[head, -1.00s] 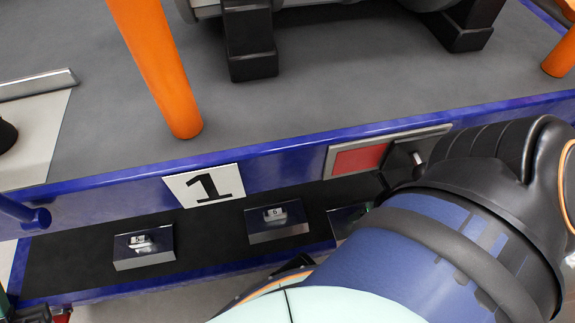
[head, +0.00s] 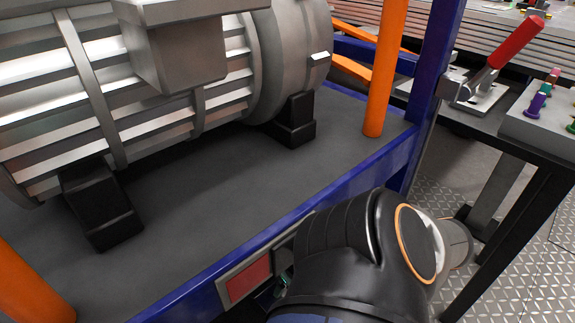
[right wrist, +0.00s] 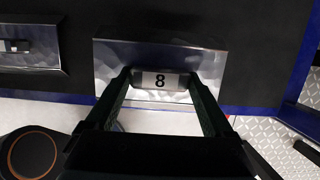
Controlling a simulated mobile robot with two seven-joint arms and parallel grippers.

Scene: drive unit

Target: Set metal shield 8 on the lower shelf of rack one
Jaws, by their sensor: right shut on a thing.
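Metal shield 8 (right wrist: 115,65) is a shiny metal block with a label "8" on its near face, in the middle of the right wrist view. My right gripper (right wrist: 160,79) is shut on it, one finger at each side of the label. The shield is over the black lower shelf (right wrist: 250,65) of rack one, near its blue front edge. I cannot tell whether it touches the shelf. In the head view my right arm hides most of the gripper and shelf. My left gripper is not in view.
Another metal shield (right wrist: 28,48) is on the shelf at the left of the wrist view. Above, a big grey motor (head: 190,85) stands on the upper deck between orange posts (head: 384,70). A control table with a red-handled lever (head: 510,45) stands at the right.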

